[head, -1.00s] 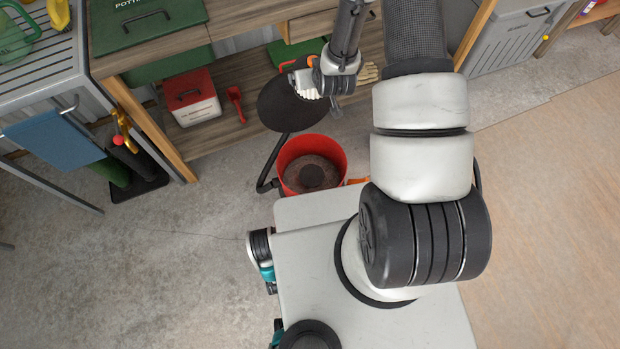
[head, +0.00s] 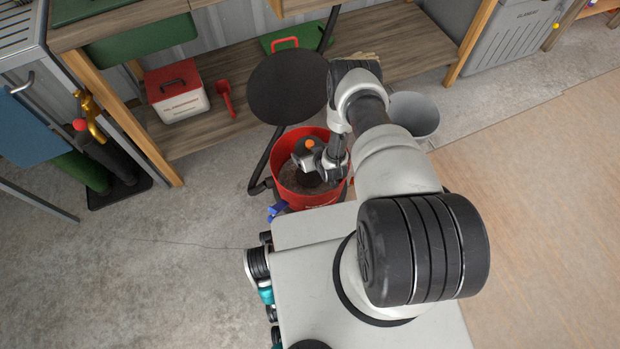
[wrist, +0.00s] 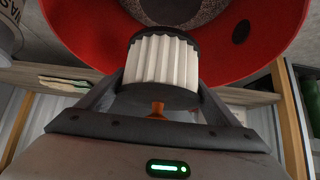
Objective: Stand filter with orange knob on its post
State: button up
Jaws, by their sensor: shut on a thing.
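The filter (wrist: 160,60) is white and pleated, with dark end caps and an orange knob, in the wrist view. Its orange knob also shows in the head view (head: 310,144). My gripper (head: 315,161) is shut on the filter, with its fingers on either side. It holds the filter over the opening of the red drum (head: 283,172). A dark round piece, apparently the post (wrist: 170,9), shows beyond the filter in the wrist view. In the head view it is mostly hidden by my gripper. I cannot tell whether the filter touches it.
A black round lid (head: 289,88) stands raised behind the drum. A grey bucket (head: 414,113) is to the right, close to my arm. The wooden shelf holds a red-and-white box (head: 176,94) and a red scoop (head: 225,98). The floor at left is open.

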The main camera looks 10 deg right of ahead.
notch_tip(320, 180, down, 11)
jog(key=b, duration=0.4)
jog(key=shift+s+f, duration=0.1)
jog(key=shift+s, duration=0.05)
jog(key=shift+f, duration=0.15)
jog(key=o, duration=1)
jog(key=shift+o, duration=0.2)
